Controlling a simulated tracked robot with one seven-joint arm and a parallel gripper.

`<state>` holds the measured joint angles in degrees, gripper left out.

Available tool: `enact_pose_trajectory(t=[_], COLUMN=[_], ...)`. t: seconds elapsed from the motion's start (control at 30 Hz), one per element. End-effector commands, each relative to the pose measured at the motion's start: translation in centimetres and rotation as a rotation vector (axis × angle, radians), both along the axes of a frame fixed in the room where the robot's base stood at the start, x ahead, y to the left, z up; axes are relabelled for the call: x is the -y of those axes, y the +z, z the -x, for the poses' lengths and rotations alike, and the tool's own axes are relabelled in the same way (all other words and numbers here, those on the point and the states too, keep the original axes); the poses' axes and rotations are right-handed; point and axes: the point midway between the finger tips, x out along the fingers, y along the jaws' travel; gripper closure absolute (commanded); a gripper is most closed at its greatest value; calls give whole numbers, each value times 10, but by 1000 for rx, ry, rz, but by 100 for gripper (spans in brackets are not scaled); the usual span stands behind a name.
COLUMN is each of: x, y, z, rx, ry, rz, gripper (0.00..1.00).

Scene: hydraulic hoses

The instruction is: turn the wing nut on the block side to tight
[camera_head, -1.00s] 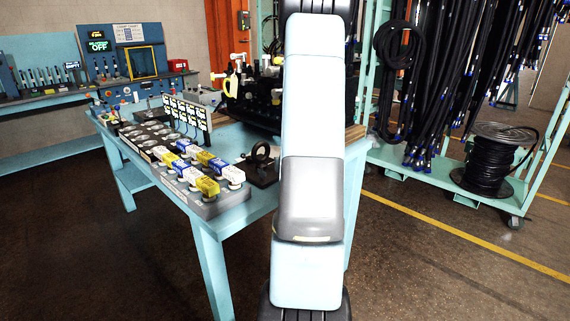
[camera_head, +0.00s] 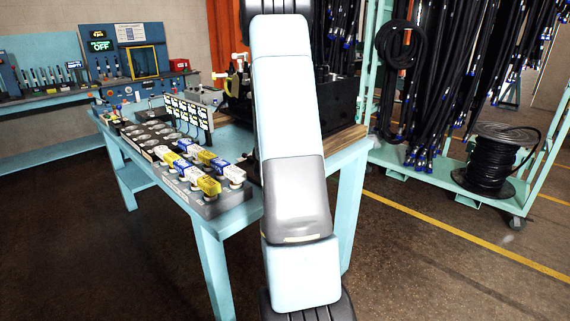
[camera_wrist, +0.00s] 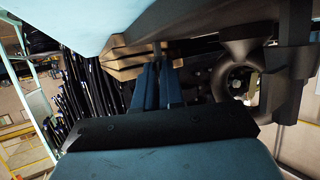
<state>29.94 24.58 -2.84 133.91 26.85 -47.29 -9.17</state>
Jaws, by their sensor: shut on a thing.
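In the wrist view, my gripper (camera_wrist: 158,72) has its two blue fingers close together, shut on a thin dark piece. This looks like the wing nut, but it is mostly hidden between the fingertips and its angle cannot be read. The black block (camera_head: 339,101) stands on the bench, partly behind my arm in the head view. Dark metal parts crowd around the fingertips in the wrist view. My arm hides the gripper and the nut in the head view.
The light-blue bench (camera_head: 350,190) carries a rack of yellow, blue and white connectors (camera_head: 205,172). A wooden board (camera_head: 347,138) lies by the block. A dark ring-shaped part (camera_wrist: 245,70) is right of my fingers. Black hoses (camera_head: 440,80) hang on a cart at the right.

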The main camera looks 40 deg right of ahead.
Motion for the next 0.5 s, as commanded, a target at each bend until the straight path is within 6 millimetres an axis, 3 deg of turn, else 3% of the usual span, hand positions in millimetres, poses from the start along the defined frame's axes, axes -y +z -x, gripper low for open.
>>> enact_pose_trajectory(t=[0.5], x=[-3], y=[1], z=[-7], rx=[1], ry=[-196], rz=[2], gripper=[100])
